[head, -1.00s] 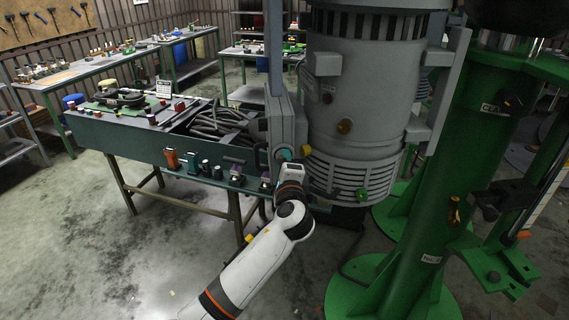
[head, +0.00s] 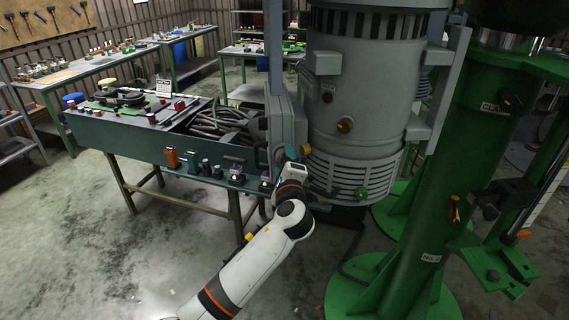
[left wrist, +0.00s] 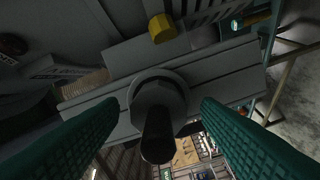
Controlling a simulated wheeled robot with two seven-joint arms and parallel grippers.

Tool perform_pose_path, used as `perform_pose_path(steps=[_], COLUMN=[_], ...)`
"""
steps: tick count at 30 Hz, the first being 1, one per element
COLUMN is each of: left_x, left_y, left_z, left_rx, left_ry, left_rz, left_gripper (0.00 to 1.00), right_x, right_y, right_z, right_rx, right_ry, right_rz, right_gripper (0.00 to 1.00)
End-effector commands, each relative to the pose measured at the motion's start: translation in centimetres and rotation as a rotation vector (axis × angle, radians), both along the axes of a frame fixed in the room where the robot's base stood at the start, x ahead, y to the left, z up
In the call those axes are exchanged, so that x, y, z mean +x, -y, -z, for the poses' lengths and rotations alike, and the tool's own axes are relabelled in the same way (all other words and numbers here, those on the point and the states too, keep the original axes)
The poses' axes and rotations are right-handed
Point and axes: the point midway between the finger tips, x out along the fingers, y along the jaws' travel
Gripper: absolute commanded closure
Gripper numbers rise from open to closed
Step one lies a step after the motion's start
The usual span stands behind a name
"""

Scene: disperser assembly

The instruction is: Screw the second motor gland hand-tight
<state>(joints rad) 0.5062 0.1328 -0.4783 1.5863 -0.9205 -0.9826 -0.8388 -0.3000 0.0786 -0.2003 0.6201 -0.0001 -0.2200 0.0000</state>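The grey motor (head: 355,100) stands upright, with a grey box on its left side. My left gripper (head: 287,152) is at the lower part of that box, its teal fingers partly hidden in the head view. In the left wrist view its two green ribbed fingers (left wrist: 160,104) stand apart on both sides of a round grey gland (left wrist: 160,92) with a dark stem (left wrist: 157,136) pointing towards the camera. A gap shows between each finger and the gland. The gland seats against a ribbed grey face. My right gripper is out of view.
A dark green bench (head: 140,135) with cables and small parts along its front edge stands left of the motor. A green column (head: 425,210) stands close at the right. The floor at front left is clear.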

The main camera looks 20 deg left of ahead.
Motion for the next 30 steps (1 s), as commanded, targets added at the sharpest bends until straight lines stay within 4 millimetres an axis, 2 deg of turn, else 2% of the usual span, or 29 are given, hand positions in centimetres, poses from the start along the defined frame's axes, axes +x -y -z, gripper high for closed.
perform_pose_path(steps=[11, 14, 24, 30], left_x=[-0.6, -1.8, -8.3, -10.5], left_y=[0.3, 0.8, 3.6, 4.5], left_z=[0.1, 0.3, 0.4, 0.2], left_rx=[-0.001, -0.003, -0.005, -0.002], left_ry=[0.002, 0.003, 0.001, 0.000], left_rz=[0.002, 0.003, 0.003, 0.001], left_gripper=[0.42, 0.42, 0.42, 0.42], right_x=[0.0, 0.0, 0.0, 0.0], right_y=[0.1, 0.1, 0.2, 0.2], right_z=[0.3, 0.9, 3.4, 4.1], right_rx=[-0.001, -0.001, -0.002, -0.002], right_ry=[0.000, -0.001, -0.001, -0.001], right_rz=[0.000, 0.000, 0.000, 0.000], right_gripper=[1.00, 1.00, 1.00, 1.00])
